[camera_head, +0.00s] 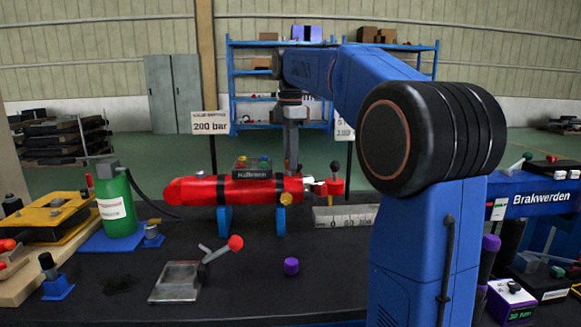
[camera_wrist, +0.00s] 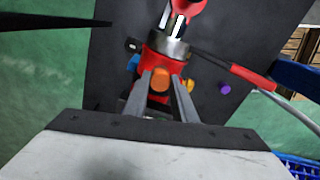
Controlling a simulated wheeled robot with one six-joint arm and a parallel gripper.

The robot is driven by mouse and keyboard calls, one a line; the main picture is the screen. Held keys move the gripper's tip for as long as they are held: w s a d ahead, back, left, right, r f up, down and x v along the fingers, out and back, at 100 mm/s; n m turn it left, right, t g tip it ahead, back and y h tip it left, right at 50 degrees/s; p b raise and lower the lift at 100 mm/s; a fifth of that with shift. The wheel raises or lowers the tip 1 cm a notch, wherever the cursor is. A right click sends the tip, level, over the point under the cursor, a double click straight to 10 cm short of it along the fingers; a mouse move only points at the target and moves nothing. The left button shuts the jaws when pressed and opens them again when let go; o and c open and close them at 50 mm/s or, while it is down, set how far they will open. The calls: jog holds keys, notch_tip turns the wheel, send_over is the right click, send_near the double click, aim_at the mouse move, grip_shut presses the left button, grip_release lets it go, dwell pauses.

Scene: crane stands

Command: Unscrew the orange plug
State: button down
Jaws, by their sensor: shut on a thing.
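The orange plug (camera_wrist: 160,82) sits between my fingers in the wrist view, on top of the red cylinder (camera_wrist: 163,62). My gripper (camera_wrist: 161,77) points down and is shut on the plug. In the head view the red cylinder (camera_head: 210,189) lies horizontally on blue supports. My gripper (camera_head: 292,168) reaches down to the cylinder's top near its right end. The plug cannot be made out there. A yellow-orange knob (camera_head: 286,198) is on the cylinder's front side.
A black labelled block (camera_head: 253,171) with coloured knobs stands just left of my gripper. A red-handled valve (camera_head: 335,187) is at the cylinder's right end. A lever fixture (camera_head: 180,281) and purple piece (camera_head: 291,266) are in front. A green bottle (camera_head: 115,205) stands left.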

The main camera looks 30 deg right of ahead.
dwell(0.3)
jog(key=n, duration=0.5)
jog(key=shift+n, duration=0.3)
jog(key=n, duration=0.4)
jog(key=shift+n, duration=0.4)
jog(key=c, duration=1.4)
grip_release()
jog(key=shift+c, duration=0.7)
